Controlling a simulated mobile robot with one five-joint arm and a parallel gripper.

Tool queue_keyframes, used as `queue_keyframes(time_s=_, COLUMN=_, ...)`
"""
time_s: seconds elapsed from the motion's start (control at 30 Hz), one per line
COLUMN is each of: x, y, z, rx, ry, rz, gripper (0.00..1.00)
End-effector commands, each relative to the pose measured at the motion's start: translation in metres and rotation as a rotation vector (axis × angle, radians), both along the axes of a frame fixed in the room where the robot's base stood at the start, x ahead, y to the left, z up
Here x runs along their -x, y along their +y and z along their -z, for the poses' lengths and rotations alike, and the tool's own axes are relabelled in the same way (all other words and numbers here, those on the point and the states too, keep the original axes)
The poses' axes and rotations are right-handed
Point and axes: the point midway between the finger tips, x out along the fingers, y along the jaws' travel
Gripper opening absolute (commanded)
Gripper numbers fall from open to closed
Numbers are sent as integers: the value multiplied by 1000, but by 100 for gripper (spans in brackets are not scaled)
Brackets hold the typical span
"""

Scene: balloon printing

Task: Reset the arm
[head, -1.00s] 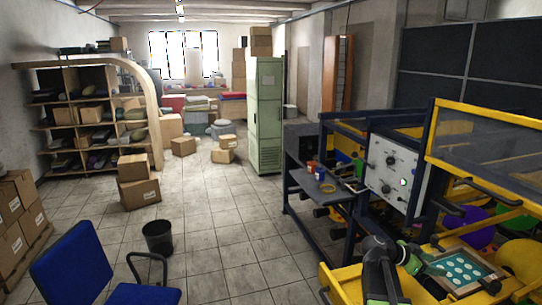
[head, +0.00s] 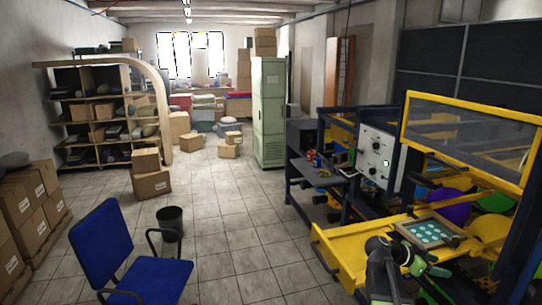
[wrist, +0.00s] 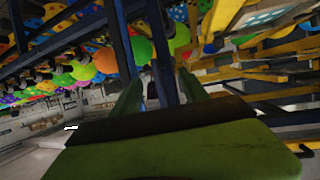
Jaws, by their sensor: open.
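My arm (head: 382,268) is at the bottom right of the head view, in front of the yellow-framed machine (head: 345,247). Its green end (head: 425,264) is just below the framed teal panel with pale round marks (head: 432,234), and a gap shows between them. In the wrist view my gripper (wrist: 160,82) has two green fingers standing apart with nothing between them. Behind the fingers are dark blue frame posts (wrist: 122,42) and many coloured balloons (wrist: 104,60). The wrist picture is strongly tilted.
A blue chair (head: 103,240) and a black bin (head: 170,222) stand at the left front. Stacked boxes (head: 30,205) are at the far left. A grey side table (head: 318,175) and a control panel (head: 375,155) adjoin the machine. The tiled floor (head: 235,215) between is clear.

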Motion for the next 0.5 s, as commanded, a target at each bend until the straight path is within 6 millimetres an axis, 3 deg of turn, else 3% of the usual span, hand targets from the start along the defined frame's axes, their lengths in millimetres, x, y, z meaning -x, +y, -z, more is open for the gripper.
queue_keyframes(time_s=0.33, x=0, y=53, z=48, rx=-155, ry=159, rz=-110, gripper=52)
queue_keyframes(time_s=0.5, x=5, y=92, z=82, rx=-274, ry=282, rz=-209, gripper=52)
